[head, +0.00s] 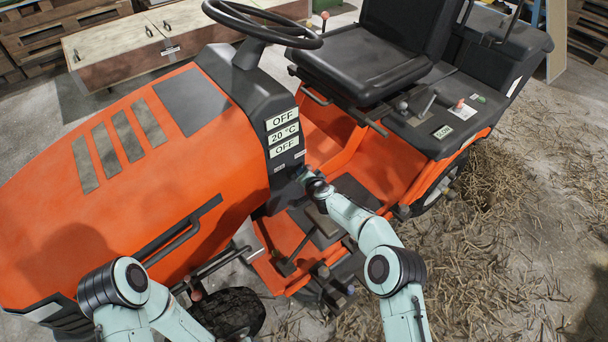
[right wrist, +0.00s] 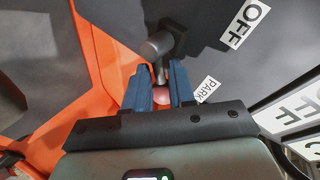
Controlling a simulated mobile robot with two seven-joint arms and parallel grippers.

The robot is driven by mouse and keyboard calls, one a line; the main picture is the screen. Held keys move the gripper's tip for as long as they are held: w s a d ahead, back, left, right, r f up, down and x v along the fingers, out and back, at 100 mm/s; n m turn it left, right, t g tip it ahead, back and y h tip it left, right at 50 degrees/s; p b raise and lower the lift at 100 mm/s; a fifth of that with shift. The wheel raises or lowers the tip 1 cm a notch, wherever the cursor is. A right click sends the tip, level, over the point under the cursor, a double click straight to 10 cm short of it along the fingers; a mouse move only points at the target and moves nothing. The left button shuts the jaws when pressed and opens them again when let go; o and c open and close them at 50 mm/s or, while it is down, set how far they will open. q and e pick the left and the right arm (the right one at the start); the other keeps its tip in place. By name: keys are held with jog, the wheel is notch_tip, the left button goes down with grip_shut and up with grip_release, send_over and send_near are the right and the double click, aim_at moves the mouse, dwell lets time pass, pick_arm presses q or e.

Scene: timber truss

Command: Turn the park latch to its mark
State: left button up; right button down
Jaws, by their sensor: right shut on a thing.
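The park latch (right wrist: 158,45) is a grey stub with a rounded end and a pinkish knob (right wrist: 163,96), on the dark dash panel. A small white PARK label (right wrist: 208,88) sits just right of it in the right wrist view. My right gripper (right wrist: 160,85) has its two blue fingers shut on the knob, one on each side. In the head view my right gripper (head: 306,175) is at the lower dash, and the latch is hidden there. I cannot make out the latch's mark. My left arm shows at the bottom left, but its gripper is not in view.
The orange mower (head: 90,210) fills the left and middle. Its steering wheel (head: 262,25) overhangs the dash, with OFF and 20 °C labels (head: 283,133) below. The seat (head: 365,75) and footwell pedals (head: 287,265) are close to my right arm. Straw (head: 480,260) covers the floor at right.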

jog(key=shift+w+d+r, duration=0.3)
jog(key=shift+d+r, duration=0.1)
jog(key=shift+d, duration=0.1)
jog(key=c, duration=0.9)
grip_release()
jog(key=shift+f, duration=0.1)
jog(key=shift+o, duration=0.2)
jog(key=shift+a+f, duration=0.1)
jog(key=shift+s, duration=0.15)
pick_arm(q)
jog(key=s+r+p, duration=0.1)
jog(key=s+d+r, duration=0.1)
jog(key=shift+s+d+g+p, duration=0.15)
jog(key=shift+s+g+p, duration=0.2)
jog(key=shift+g, duration=0.05)
pick_arm(e)
jog(key=v, duration=1.3)
jog(key=shift+s, duration=0.1)
